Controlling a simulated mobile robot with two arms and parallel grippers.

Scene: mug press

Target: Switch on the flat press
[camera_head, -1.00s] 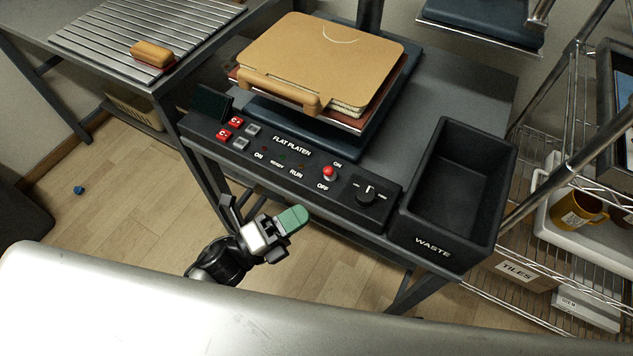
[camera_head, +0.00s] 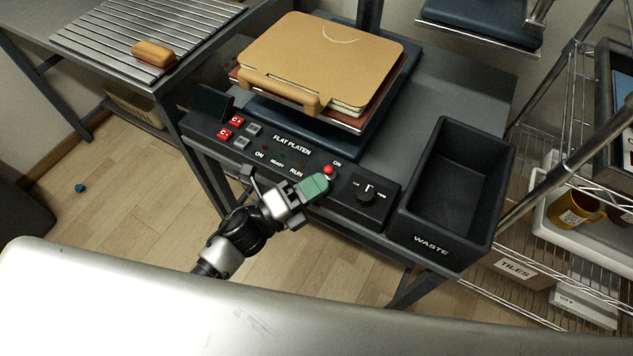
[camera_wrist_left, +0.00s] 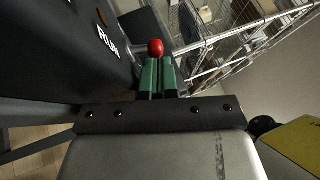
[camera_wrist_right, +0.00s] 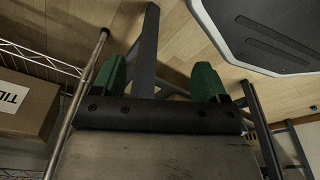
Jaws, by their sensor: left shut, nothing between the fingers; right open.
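The flat press stands on the grey table with its tan upper plate (camera_head: 325,55) over the base.
A black waste bin (camera_head: 431,240) stands right of the panel, near a rotary dial (camera_head: 367,191). Red and grey buttons (camera_head: 236,121) sit on the panel's left. A wire shelf with a tiles box (camera_head: 516,270) is at the right.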

